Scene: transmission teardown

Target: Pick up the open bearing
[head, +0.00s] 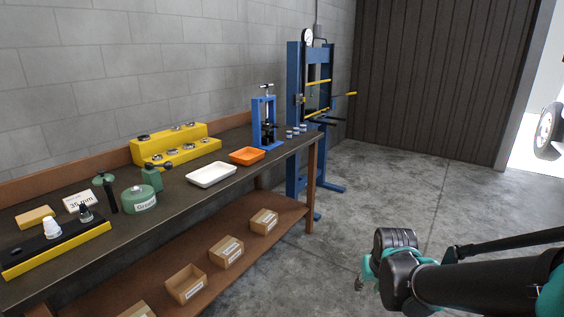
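Several small round metal parts that look like bearings sit on a yellow stepped rack (202,149) at the back of the workbench. One of these metal parts (157,157) is on the lower step at the left. They are too small to tell which is the open bearing. Several small blue-and-silver round pieces (290,134) stand near the bench's far right end. My arm reaches in from the lower right. My gripper (361,278) is over the floor, well right of the bench, and seen partly behind my wrist. Its fingers are too hidden to tell open from shut.
The workbench (212,187) also holds a white tray (211,174), an orange tray (247,156), a blue hand press (265,120) and a green tub (139,199). Cardboard boxes (226,252) sit on its lower shelf. A tall blue press (294,120) stands behind. Floor at right is clear.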

